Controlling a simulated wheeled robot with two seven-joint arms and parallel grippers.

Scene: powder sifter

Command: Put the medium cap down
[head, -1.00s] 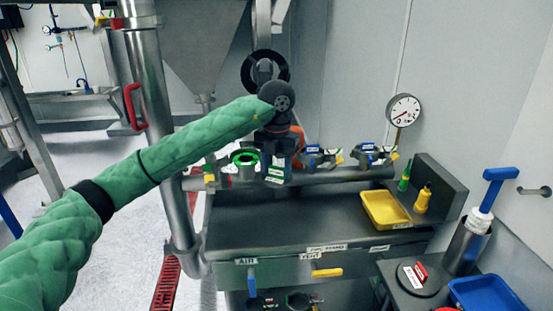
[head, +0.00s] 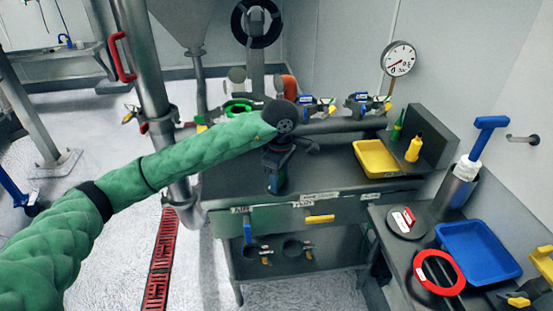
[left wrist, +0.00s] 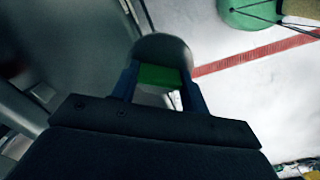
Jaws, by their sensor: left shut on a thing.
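My left gripper (head: 277,184) is over the front part of the dark counter (head: 340,187), pointing down. In the left wrist view its two blue fingers (left wrist: 161,84) are shut on a green block. A grey rounded piece (left wrist: 163,47) shows just beyond the block; together they appear to be the medium cap. In the head view the cap is mostly hidden by the gripper, and I cannot tell whether it touches the counter. My right gripper is not in view.
A green-ringed port (head: 238,107) and two clamped fittings (head: 316,107) line the pipe behind. A yellow tray (head: 378,160) and yellow bottle (head: 415,147) stand right on the counter. A side table holds a blue tray (head: 507,270) and red ring (head: 458,272).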

